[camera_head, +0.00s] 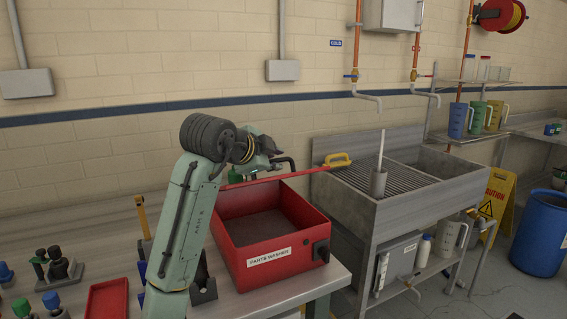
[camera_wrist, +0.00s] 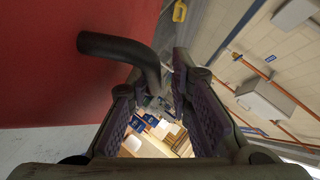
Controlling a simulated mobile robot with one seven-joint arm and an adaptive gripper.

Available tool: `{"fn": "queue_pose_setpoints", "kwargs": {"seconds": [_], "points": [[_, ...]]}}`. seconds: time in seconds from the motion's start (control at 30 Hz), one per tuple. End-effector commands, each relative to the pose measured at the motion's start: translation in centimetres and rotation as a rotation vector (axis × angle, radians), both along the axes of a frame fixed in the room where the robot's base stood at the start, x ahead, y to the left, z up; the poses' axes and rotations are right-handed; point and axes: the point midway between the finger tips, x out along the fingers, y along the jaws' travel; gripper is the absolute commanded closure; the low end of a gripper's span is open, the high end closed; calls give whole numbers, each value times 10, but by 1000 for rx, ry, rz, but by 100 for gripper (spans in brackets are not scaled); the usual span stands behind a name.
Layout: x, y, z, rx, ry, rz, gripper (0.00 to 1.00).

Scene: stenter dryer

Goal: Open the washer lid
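The red parts washer (camera_head: 268,262) stands on the bench, its basin exposed from above. A thin red panel, apparently its lid (camera_head: 300,173), shows almost edge-on behind the basin. In the wrist view a broad red surface (camera_wrist: 60,75) fills the upper left. A dark bent tube handle (camera_wrist: 120,47) sticks out over it and also shows in the head view (camera_head: 291,165). My gripper (camera_head: 275,152) is above the washer's back edge. In the wrist view my fingers (camera_wrist: 158,80) are apart, with the handle's bent end between or just beyond their tips; contact is unclear.
Bottles and a red tray (camera_head: 107,300) are on the bench at left. The wall (camera_head: 130,150) is close behind. A yellow caution sign (camera_head: 497,205) stands at right.

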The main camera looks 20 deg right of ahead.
Motion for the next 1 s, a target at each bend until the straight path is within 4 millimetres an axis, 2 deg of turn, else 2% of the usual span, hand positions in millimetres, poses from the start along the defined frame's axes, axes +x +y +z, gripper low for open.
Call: {"fn": "queue_pose_setpoints", "kwargs": {"seconds": [0.57, 1.0], "points": [[-2, 6, -2, -1, -23, 1, 82], [-20, 27, 11, -1, -24, 1, 82]]}}
